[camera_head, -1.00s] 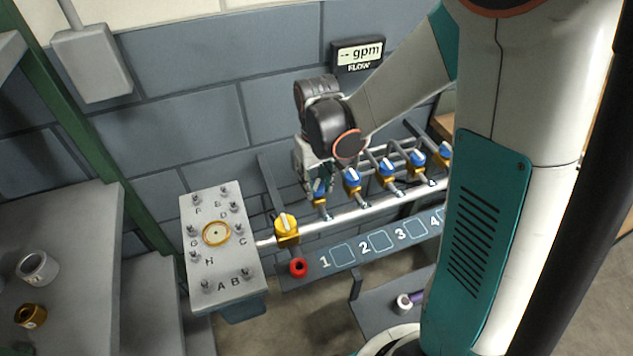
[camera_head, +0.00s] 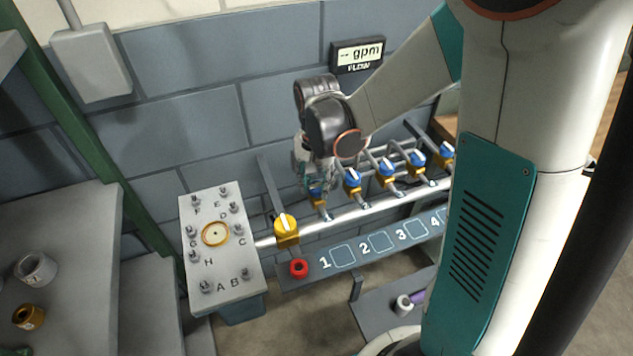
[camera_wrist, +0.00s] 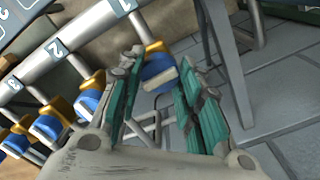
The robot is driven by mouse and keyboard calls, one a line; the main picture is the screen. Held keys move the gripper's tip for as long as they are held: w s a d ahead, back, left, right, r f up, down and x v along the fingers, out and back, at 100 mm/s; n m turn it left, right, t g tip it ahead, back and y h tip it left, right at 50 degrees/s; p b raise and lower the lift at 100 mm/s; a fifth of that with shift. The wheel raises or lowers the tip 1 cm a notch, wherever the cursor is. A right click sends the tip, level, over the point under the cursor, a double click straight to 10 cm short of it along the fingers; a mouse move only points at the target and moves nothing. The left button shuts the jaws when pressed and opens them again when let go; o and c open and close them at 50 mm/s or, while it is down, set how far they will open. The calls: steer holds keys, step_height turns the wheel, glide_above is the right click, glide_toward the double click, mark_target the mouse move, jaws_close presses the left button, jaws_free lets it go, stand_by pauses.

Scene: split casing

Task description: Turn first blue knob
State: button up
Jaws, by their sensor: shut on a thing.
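The first blue knob (camera_wrist: 158,74) has a pale bar across its face and sits on a brass valve body on the pipe. In the wrist view it lies between the two teal fingers of my gripper (camera_wrist: 160,88), which is shut on it. In the head view my gripper (camera_head: 317,184) reaches down to the valve above label 1, and it largely hides the knob there.
More blue knobs stand along the pipe to the right, the nearest one (camera_head: 352,178) close to my gripper. A lettered plate (camera_head: 222,268) stands further left. The flow display (camera_head: 358,54) reads "-- gpm".

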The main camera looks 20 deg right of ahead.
mark_target(316, 184)
steer(key=shift+m, duration=0.4)
steer(key=o, duration=1.1)
step_height(316, 184, up, 12)
stand_by(0.4)
